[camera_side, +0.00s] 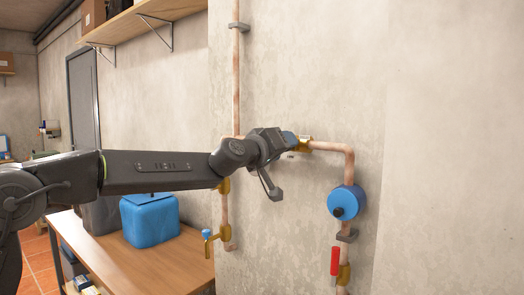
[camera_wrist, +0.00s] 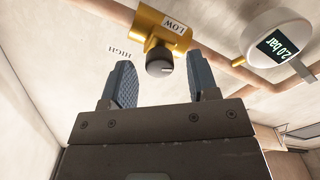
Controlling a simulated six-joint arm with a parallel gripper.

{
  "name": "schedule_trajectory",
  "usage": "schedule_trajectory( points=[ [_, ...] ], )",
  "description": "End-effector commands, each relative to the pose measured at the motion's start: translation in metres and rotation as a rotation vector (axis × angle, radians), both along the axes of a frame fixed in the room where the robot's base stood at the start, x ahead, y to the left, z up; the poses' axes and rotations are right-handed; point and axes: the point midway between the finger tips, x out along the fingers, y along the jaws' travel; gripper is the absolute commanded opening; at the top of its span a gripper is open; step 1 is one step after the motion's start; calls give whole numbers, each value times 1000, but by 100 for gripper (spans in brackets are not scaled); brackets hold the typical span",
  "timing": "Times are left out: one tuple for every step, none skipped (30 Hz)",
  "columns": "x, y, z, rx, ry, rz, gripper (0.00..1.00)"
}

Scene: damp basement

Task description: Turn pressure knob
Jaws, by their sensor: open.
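The pressure knob (camera_wrist: 159,62) is a small dark grey dial with a light mark, on a brass valve body (camera_wrist: 155,25) set in a copper pipe. A "LOW" label is on the brass and a "HIGH" label (camera_wrist: 121,51) is on the wall to its left. In the wrist view my gripper (camera_wrist: 160,82) has its blue fingers apart, the knob showing between and just beyond their tips, with no clear contact. In the side view my gripper (camera_side: 290,139) reaches the brass valve (camera_side: 305,144); the knob is hidden there.
A round gauge (camera_wrist: 276,45) reads 2.0 bar, right of the knob. Copper pipe, a blue round unit (camera_side: 346,203) and a red lever (camera_side: 335,261) lie to the right. A brass tap (camera_side: 215,237) sits below my arm. A blue container (camera_side: 150,220) stands on the wooden bench (camera_side: 150,266).

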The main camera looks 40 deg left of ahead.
Motion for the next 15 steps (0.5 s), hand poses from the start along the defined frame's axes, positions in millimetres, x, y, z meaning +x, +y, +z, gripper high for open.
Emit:
schedule_trajectory(
  points=[
    [-9, 0, 2, 2, -1, 0, 54],
    [-14, 0, 1, 0, -2, 0, 54],
    [-22, 0, 2, 1, -3, 0, 54],
    [-28, 0, 2, 0, -4, 0, 54],
    [-35, 0, 2, 1, -3, 0, 54],
    [-44, 0, 2, 0, -3, -1, 54],
    [-50, 0, 2, 0, -3, -2, 54],
    [-57, 0, 1, 0, -3, -2, 54],
    [-66, 0, 1, 1, -3, -2, 54],
    [-72, 0, 1, 1, -3, -1, 54],
    [-79, 0, 1, 0, -3, -1, 54],
    [-86, -1, 1, 0, -3, -2, 54],
    [-92, 0, 1, 0, -3, -2, 54],
    [-97, 0, 1, 0, -2, -1, 54],
    [-103, 0, 1, 0, -2, -1, 54]
  ],
)
